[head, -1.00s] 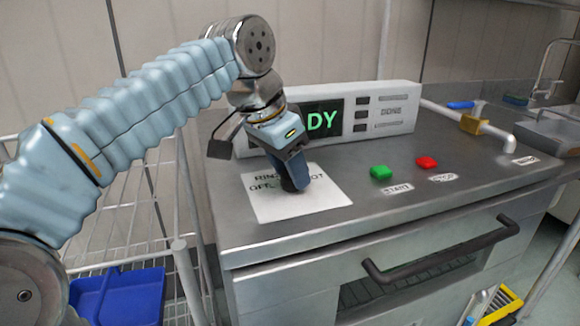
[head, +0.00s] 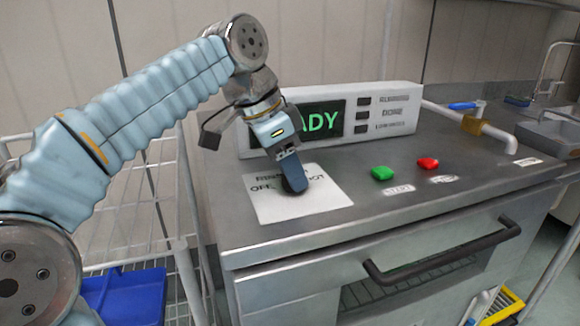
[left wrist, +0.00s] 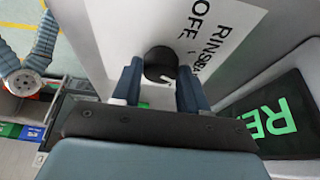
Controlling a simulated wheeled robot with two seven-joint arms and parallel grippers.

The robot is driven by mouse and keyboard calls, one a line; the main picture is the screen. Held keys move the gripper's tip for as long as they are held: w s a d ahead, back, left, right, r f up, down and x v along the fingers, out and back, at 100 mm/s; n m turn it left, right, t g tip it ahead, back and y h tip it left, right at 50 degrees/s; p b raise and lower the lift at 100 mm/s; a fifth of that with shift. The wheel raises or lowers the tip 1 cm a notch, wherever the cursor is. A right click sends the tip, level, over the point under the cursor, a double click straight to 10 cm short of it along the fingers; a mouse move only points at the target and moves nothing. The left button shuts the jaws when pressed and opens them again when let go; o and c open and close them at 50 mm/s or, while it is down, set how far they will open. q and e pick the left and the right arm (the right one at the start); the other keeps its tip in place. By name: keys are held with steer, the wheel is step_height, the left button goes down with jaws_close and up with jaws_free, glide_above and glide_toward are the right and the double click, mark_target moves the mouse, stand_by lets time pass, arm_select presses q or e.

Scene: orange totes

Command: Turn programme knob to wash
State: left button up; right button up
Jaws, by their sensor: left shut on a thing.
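The programme knob (left wrist: 160,62) is a short black cylinder on a white label plate (head: 262,208) on top of the steel machine. In the left wrist view it sits between the two blue fingers of my left gripper (left wrist: 160,80), which is shut on it. In the head view the left gripper (head: 293,186) points down at the plate and mostly hides the knob. RINSE and OFF are readable on the label; a word ending in OT is partly covered. I cannot tell which word the knob points to. My right gripper is in neither view.
A white panel (head: 405,95) behind the plate has a display (head: 325,122) with green letters, partly covered by my wrist. A green button (head: 382,173) and red button (head: 428,163) lie to the right. A dark door handle (head: 440,258) juts out in front. A wire rack (head: 140,215) stands left.

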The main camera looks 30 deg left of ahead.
mark_target(274, 193)
arm_select(q)
steer(key=o, duration=1)
steer(key=v, duration=0.7)
steer(key=shift+s+a+r, duration=0.1)
steer(key=shift+a+r, duration=0.05)
steer(key=shift+r, duration=0.05)
